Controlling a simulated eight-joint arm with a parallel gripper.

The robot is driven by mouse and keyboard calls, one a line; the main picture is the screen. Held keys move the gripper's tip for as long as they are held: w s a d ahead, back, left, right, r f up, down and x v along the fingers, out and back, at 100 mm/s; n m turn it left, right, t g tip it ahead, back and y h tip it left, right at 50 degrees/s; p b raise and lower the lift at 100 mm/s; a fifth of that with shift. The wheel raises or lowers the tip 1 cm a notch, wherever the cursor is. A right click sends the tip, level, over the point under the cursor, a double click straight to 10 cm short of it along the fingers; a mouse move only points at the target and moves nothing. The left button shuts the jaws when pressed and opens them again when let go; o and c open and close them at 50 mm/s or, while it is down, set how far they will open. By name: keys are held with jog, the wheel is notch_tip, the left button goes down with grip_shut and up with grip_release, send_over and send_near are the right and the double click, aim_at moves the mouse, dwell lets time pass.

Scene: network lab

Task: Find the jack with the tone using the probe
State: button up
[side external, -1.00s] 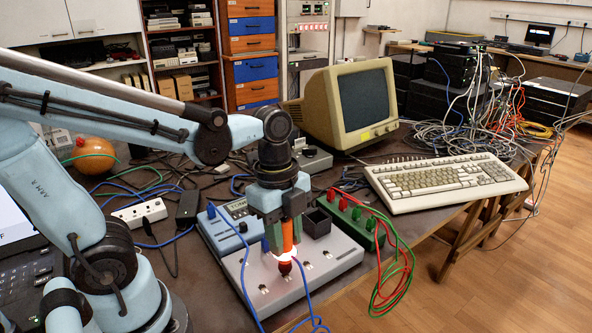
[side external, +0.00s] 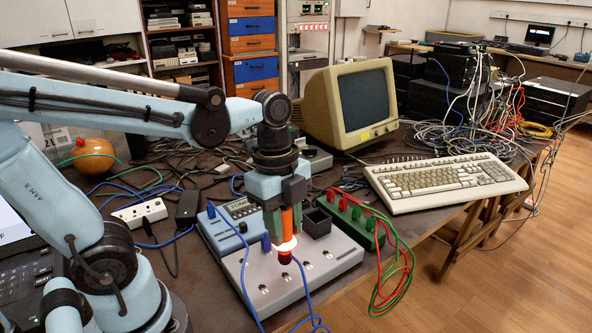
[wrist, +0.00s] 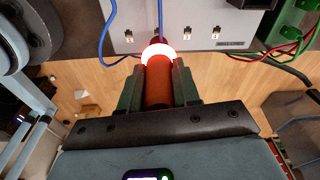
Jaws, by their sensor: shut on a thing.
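My gripper (side external: 285,224) is shut on the orange probe (side external: 287,219), which points down over the grey jack panel (side external: 334,262). A bright ring glows near the probe's dark red tip. In the wrist view, the probe (wrist: 158,88) sits between the green fingers of my gripper (wrist: 158,80), with its ring lit white and red. The panel's small jacks lie in a row, one at the front (side external: 263,290) and one farther right (side external: 327,253). The tip appears just above the middle of the row; the jack under it is hidden. I cannot tell whether it touches.
A blue tester (side external: 225,232) stands behind the panel's left side. A black open box (side external: 317,222) sits at its back edge. A green terminal block (side external: 349,217) with red and green leads is at right. Blue cables run past the panel's front. A keyboard (side external: 447,184) lies farther right.

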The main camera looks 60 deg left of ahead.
jog(key=shift+r, duration=0.6)
dwell(1.0)
